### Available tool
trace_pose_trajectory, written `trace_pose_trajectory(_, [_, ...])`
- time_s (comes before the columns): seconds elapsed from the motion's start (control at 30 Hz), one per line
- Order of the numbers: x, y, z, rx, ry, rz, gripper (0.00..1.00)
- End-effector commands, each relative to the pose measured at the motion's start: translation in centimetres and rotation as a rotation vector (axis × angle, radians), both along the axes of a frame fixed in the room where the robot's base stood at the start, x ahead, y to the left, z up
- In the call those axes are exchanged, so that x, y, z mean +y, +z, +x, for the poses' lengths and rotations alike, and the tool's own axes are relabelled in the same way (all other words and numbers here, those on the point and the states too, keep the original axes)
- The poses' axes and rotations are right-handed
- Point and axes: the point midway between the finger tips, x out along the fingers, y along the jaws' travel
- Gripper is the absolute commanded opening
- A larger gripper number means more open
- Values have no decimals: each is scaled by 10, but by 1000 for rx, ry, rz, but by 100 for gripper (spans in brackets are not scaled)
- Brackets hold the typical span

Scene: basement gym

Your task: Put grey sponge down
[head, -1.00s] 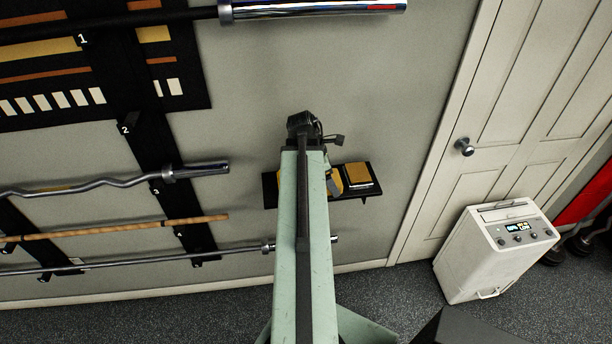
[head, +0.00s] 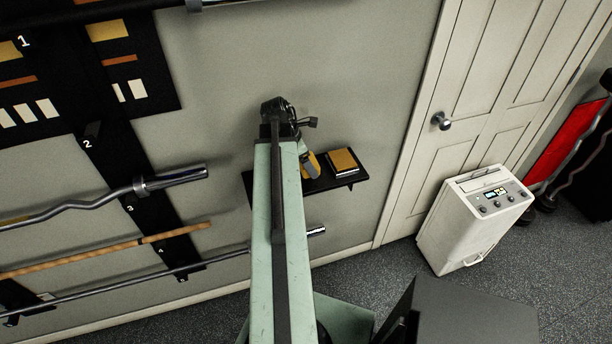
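My arm reaches out to a small black wall shelf (head: 351,180). My gripper (head: 298,136) is at the left part of the shelf, seen from behind and above. My arm hides most of it, and its fingers cannot be made out clearly. I cannot make out a grey sponge; the gripper and arm may hide it. A yellow and grey object (head: 312,166) shows just right of the gripper, at the shelf, partly hidden. I cannot tell whether the gripper touches it.
A yellow-topped block (head: 343,160) sits on the shelf's right part. Barbells (head: 172,179) hang on a black rack (head: 131,187) at left. A white door (head: 470,110) and a white machine with a small display (head: 474,222) are at right. Bare wall surrounds the shelf.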

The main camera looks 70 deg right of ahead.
Motion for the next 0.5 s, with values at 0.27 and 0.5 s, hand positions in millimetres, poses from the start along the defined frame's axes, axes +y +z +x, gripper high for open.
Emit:
trace_pose_trajectory(0.27, [1, -37, 2, 0, 3, 0, 49])
trace_pose_trajectory(0.5, [1, -35, 2, 0, 3, 0, 49])
